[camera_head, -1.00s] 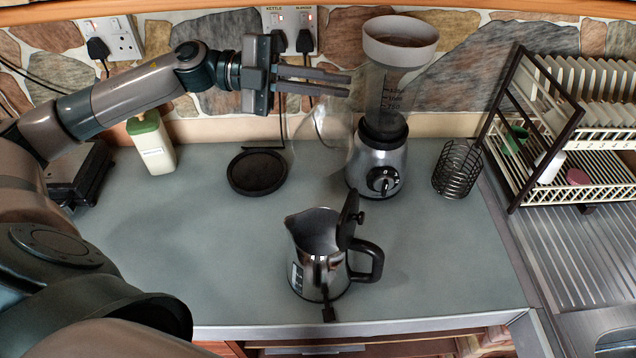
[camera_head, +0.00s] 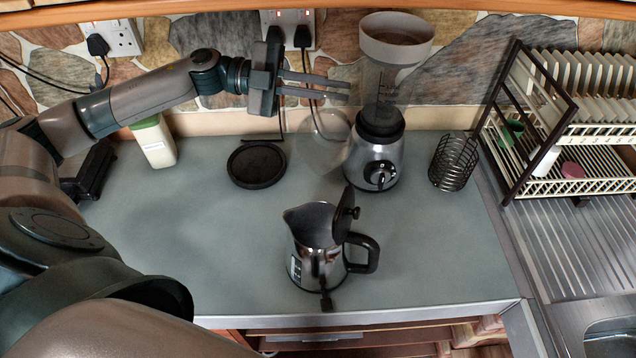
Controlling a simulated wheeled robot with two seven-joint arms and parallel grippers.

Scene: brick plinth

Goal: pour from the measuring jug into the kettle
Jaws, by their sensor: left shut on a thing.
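The kettle (camera_head: 317,262) is steel and stands upright on the counter near its front edge. Its black lid (camera_head: 345,215) is tipped up open, its spout points left and its black handle is on the right. My left gripper (camera_head: 347,92) is high at the back, left of the blender and well above the kettle. It is shut on a clear, faint vessel, which I take to be the measuring jug (camera_head: 328,140). The jug's outline is hard to make out; I cannot tell its tilt or contents. My right gripper is not in view.
A blender (camera_head: 376,162) with a clear jar stands just right of the jug. A round black base (camera_head: 256,167), a wire holder (camera_head: 454,162) and a green-capped bottle (camera_head: 154,143) stand on the counter (camera_head: 215,235). A dish rack (camera_head: 575,187) is at right. The counter left of the kettle is clear.

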